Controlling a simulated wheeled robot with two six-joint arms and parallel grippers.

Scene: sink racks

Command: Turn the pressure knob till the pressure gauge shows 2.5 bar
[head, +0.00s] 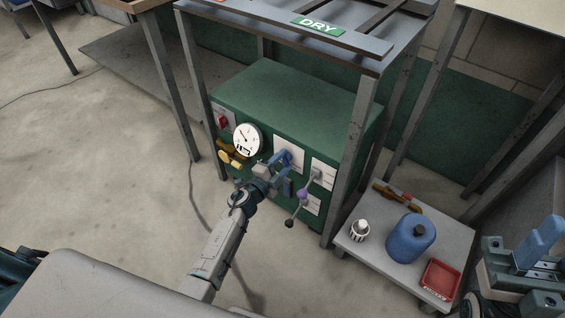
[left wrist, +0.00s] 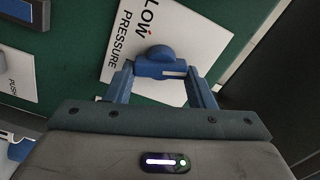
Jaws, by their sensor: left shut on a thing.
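The pressure knob (left wrist: 158,62) is blue with a pale line across its grip. It sits on a white plate (left wrist: 190,28) lettered LOW and PRESSURE, on the front of the green cabinet. My left gripper (head: 288,157) is shut on the knob, with one finger on each side of it in the left wrist view (left wrist: 162,78). The round white pressure gauge (head: 248,139) is left of the gripper in the head view. Its thin dark needle shows, but its figures are too small to read. My right gripper (head: 536,250) is at the right edge, away from the cabinet; its opening is unclear.
The green cabinet (head: 290,88) stands under a rack with a DRY sign (head: 318,25). It carries a red switch (head: 223,121), a yellow handle (head: 231,157) and a purple-knobbed lever (head: 302,195). A low grey table (head: 376,267) holds a blue jug (head: 409,240) and red tray (head: 440,277).

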